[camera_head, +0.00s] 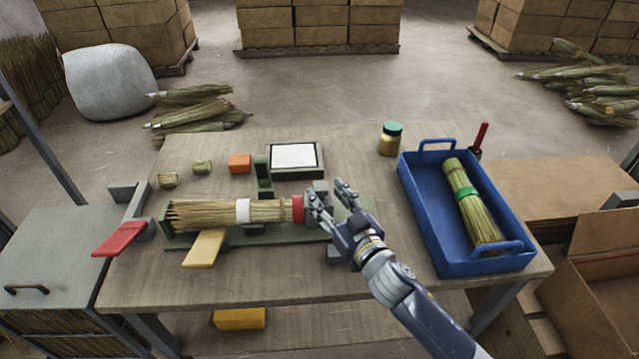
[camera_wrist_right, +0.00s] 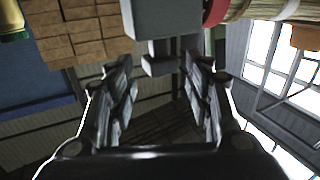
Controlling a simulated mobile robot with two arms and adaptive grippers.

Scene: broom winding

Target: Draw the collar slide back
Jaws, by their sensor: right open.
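A straw broom bundle (camera_head: 205,214) lies in a green winding fixture (camera_head: 272,236) on the table, with a white band around its middle. A red collar (camera_head: 298,208) sits around its right end and shows at the top of the right wrist view (camera_wrist_right: 214,10). A grey block (camera_head: 321,187), perhaps part of the collar slide, is beside the collar; a grey block also shows ahead of the fingers in the wrist view (camera_wrist_right: 166,22). My right gripper (camera_head: 328,194) is open just right of the collar, with nothing visibly held. It partly hides the slide area. My left gripper is not in view.
A blue tray (camera_head: 428,222) holding a green-banded bundle stands on the right. A green-lidded jar (camera_head: 390,139), an orange block (camera_head: 240,163) and a framed white pad (camera_head: 294,156) are behind the fixture. Red (camera_head: 119,239) and yellow (camera_head: 204,248) paddles are at the left and front.

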